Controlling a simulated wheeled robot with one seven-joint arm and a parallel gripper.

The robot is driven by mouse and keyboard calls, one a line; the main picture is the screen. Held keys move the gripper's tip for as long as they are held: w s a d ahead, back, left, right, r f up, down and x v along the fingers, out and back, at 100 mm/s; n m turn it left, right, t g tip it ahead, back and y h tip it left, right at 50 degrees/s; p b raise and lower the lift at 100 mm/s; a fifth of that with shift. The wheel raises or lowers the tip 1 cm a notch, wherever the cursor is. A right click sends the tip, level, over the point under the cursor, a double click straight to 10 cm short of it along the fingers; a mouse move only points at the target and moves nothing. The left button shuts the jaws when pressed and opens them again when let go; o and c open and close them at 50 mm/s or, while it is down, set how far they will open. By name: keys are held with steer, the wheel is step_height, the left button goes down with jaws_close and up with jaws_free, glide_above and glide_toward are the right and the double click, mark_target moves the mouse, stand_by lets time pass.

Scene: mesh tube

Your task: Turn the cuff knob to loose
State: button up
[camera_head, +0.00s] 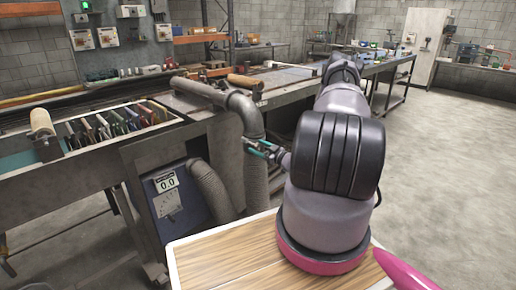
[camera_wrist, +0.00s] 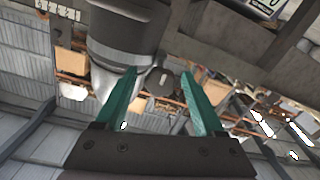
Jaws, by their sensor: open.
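The cuff knob (camera_wrist: 160,81) is a small dark round knob with a pale mark, beside the grey pipe cuff (camera_wrist: 122,42) in the wrist view. My gripper (camera_wrist: 159,72) is open. Its two teal fingers stand one on each side of the knob in this view. I cannot tell how far the tips are from it, and I see no clear contact. In the head view my gripper (camera_head: 257,147) is beside the vertical grey pipe (camera_head: 252,120). The knob cannot be made out there.
A blue-grey box with a 0.0 display (camera_head: 167,183) and a ribbed hose (camera_head: 210,188) are left of the pipe. A bench with a tool rack (camera_head: 118,120) is further left. A wooden-topped surface (camera_head: 225,253) lies below my arm. The floor at right is clear.

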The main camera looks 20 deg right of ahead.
steer(key=shift+w, duration=0.2)
jaws_close()
